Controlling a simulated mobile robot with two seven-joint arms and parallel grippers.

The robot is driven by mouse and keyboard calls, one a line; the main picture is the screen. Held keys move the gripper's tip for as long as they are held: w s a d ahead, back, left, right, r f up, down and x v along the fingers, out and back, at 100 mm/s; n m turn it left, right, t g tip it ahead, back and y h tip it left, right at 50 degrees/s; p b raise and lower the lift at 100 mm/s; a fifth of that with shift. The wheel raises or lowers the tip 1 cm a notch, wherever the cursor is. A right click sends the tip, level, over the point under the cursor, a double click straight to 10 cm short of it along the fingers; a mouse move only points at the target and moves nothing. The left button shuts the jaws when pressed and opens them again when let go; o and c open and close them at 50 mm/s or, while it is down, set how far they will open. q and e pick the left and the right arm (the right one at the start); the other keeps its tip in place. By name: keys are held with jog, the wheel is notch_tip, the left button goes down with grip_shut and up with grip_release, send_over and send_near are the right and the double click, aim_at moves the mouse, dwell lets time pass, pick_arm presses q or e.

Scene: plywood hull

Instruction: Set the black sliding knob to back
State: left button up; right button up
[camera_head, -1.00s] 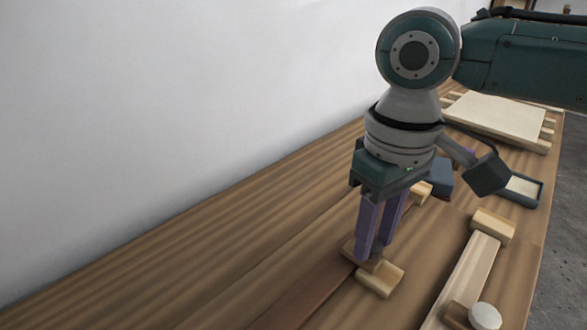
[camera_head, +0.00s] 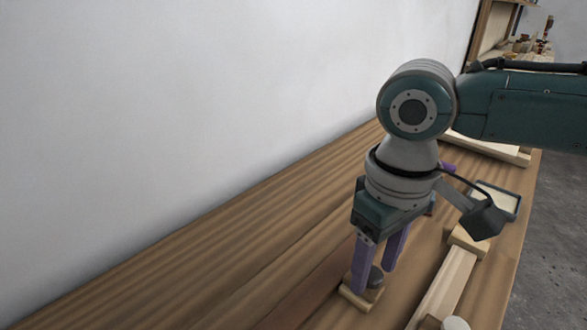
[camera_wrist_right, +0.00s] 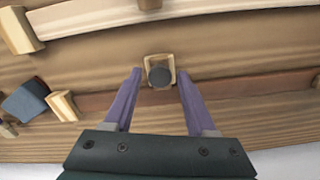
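The black sliding knob (camera_head: 375,278) is a short dark cylinder on a small light wooden block (camera_head: 352,299), upright at the dark reddish-brown track (camera_head: 300,298). It also shows in the right wrist view (camera_wrist_right: 160,77), with its block, midway across the dark strip. My right gripper (camera_head: 376,281) points down with its purple fingers apart, one on each side of the knob. In the right wrist view, gaps show between the knob and both fingertips. My left gripper is not in view.
A pale rail (camera_head: 446,283) with a wooden end block (camera_head: 467,241) and a white knob (camera_head: 455,323) lies to the right. A dark-rimmed tray (camera_head: 512,206) stands behind it. A white wall (camera_head: 200,100) runs along the left; the bench beside it is bare.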

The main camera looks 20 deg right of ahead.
aim_at(373, 276)
jog(key=shift+o, duration=0.5)
jog(key=shift+r, duration=0.1)
notch_tip(373, 276, up, 10)
jog(key=p, duration=0.1)
jog(key=shift+p, duration=0.35)
jog(key=shift+a, duration=0.1)
